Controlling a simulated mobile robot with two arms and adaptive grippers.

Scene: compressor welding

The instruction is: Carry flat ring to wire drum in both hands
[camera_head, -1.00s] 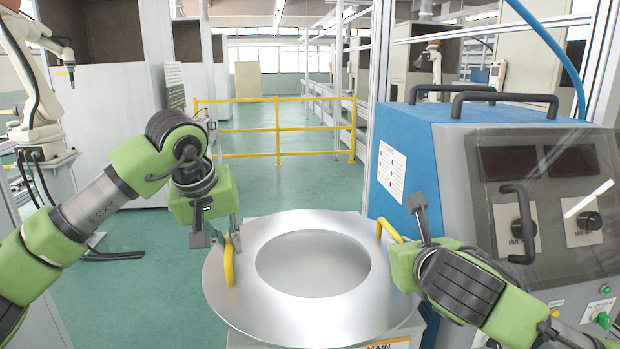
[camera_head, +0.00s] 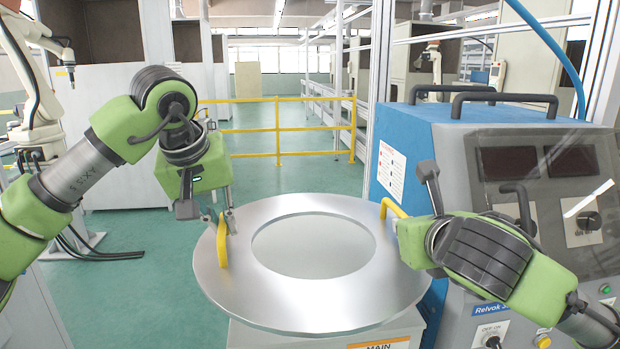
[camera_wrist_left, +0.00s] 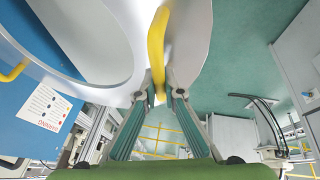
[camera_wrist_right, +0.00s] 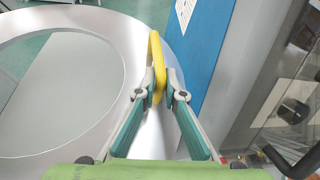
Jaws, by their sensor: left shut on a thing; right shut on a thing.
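The flat ring (camera_head: 305,318) is a wide silver disc with a large round hole and a yellow handle on each side. In the head view it is in the lower middle, roughly level. My left gripper (camera_head: 226,222) is shut on the left yellow handle (camera_head: 222,243); in the left wrist view the fingers (camera_wrist_left: 160,92) close on this handle (camera_wrist_left: 156,45). My right gripper (camera_wrist_right: 161,88) is shut on the right yellow handle (camera_wrist_right: 155,60), which also shows in the head view (camera_head: 394,208). I cannot make out a wire drum.
A white box marked MAIN (camera_head: 300,342) is below the ring; whether they touch is unclear. A blue and grey machine (camera_head: 430,140) with black handles stands close on the right. A yellow railing (camera_head: 277,130) crosses the green floor (camera_head: 150,225) behind.

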